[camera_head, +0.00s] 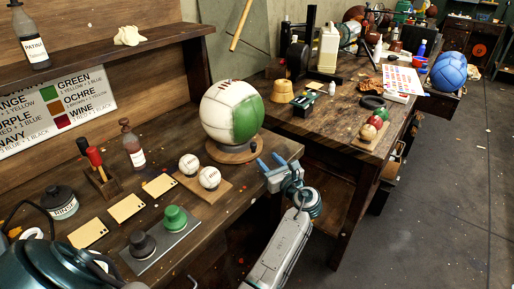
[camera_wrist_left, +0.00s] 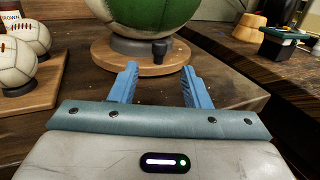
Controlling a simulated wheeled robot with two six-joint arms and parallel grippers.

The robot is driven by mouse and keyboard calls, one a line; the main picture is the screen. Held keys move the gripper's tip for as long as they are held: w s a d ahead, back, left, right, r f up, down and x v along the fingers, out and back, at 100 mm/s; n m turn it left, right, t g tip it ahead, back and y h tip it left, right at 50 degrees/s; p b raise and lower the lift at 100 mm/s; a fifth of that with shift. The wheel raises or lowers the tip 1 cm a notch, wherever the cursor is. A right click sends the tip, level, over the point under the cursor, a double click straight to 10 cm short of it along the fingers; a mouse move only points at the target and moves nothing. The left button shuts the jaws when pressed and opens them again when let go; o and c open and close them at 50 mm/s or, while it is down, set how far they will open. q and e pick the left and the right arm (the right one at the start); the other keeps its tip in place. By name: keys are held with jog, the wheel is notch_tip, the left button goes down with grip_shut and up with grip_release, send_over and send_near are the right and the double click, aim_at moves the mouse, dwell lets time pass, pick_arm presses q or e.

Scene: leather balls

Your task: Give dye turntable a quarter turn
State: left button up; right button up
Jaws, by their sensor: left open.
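The dye turntable (camera_head: 236,156) is a round wooden disc on the bench, and it also shows in the left wrist view (camera_wrist_left: 115,56). A large white ball with a green panel (camera_head: 232,112) rests on it. A short dark peg (camera_head: 253,149) stands at the disc's near right rim; in the left wrist view the peg (camera_wrist_left: 160,48) appears between the finger lines, beyond the tips. My left gripper (camera_head: 270,162) is open and empty at the bench's corner, its blue fingers (camera_wrist_left: 159,78) pointing toward the peg. My right gripper is not in view.
A wooden board with two small white balls (camera_head: 209,178) lies left of the turntable. A second bench (camera_head: 350,103) with clutter stands behind; floor (camera_head: 440,200) is clear at right.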

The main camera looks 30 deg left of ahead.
aim_at(255, 147)
pick_arm(q)
jog(key=p+x, duration=0.1)
jog(key=x, duration=0.7)
jog(key=shift+f, duration=0.1)
jog(key=shift+c, duration=0.4)
grip_shut()
